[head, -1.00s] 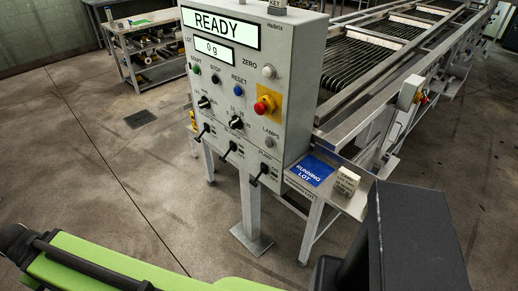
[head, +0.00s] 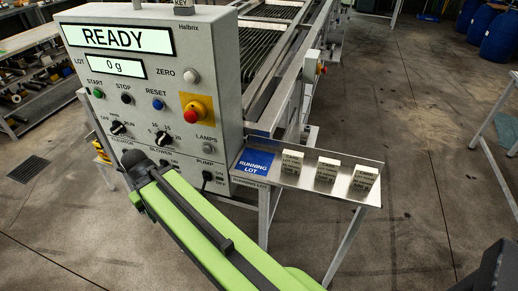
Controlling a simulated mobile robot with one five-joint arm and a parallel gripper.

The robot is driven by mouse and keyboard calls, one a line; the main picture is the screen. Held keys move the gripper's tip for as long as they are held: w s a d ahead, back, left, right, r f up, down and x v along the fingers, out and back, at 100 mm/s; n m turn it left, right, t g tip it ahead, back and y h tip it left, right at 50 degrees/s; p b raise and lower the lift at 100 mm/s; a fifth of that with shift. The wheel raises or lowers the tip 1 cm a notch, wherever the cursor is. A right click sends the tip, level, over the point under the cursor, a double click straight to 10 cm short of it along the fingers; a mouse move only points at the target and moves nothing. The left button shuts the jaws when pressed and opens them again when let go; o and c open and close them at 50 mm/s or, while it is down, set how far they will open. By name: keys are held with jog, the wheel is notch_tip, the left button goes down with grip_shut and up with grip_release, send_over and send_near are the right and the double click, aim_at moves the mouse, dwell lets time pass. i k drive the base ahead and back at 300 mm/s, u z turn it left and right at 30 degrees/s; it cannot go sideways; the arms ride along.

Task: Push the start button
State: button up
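The green start button (head: 98,93) is at the left of the grey control panel (head: 215,100), under the label START. The panel's displays (head: 116,40) read READY and 0 g. The black stop button (head: 126,99) and blue reset button (head: 158,104) are to its right. My green arm reaches from the bottom right up to the panel's lower part. Its far end is below and right of the start button, apart from it in the picture. It covers part of the blower switch area. My gripper's fingers cannot be made out.
A red emergency knob (head: 194,115) on a yellow plate is on the panel's right. A metal shelf (head: 362,190) beside the panel holds a blue running lot card (head: 252,162) and three small blocks. Blue barrels (head: 490,28) stand far right. Open floor lies at right.

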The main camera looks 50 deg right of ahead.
aim_at(96, 93)
jog(key=z, duration=0.2)
jog(key=k, duration=0.85)
jog(key=z, duration=0.5)
jog(key=i, duration=0.45)
jog(key=u, duration=0.05)
